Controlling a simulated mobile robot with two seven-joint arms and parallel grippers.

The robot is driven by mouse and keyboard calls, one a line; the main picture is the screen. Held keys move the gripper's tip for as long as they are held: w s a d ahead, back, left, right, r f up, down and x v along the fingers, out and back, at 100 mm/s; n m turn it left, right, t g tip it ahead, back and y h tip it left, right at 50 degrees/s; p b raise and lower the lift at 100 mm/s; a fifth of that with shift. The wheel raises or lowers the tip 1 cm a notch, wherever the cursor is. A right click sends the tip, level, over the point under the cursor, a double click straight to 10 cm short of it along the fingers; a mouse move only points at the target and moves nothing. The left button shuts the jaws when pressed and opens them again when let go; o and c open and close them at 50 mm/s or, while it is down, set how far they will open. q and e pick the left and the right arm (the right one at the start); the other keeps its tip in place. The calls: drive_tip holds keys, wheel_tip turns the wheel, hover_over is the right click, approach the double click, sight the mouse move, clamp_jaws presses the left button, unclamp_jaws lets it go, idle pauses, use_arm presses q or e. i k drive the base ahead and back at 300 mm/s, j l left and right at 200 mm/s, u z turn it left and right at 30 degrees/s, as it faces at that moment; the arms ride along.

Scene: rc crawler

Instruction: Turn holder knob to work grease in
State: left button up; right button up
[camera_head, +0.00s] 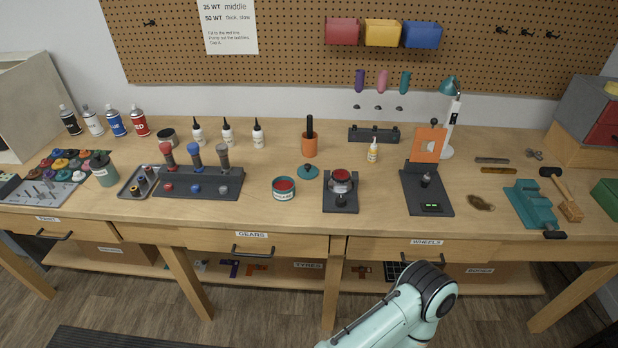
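A dark holder (341,206) stands near the front edge of the bench, in the middle. A round part with a red top (341,176) sits on it. A small dark knob (341,199) appears to be on its front side. An open grease tub (284,194) with red grease stands just left of the holder. Its teal lid (308,172) lies behind the tub. One of my pale teal arms shows at the bottom, in front of the bench and below the holder. Its gripper is not visible, and neither is my other gripper.
A row of shock-like parts on a dark stand (215,189) is to the left. An orange cup (309,147) stands behind the lid. A dark stand with an orange plate (428,196) is to the right. Bare bench lies between this stand and the holder.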

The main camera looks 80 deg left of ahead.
sight(341, 200)
drive_tip(key=u, duration=2.9)
drive_tip(key=i+l+u, duration=0.15)
drive_tip(key=l+u, duration=0.15)
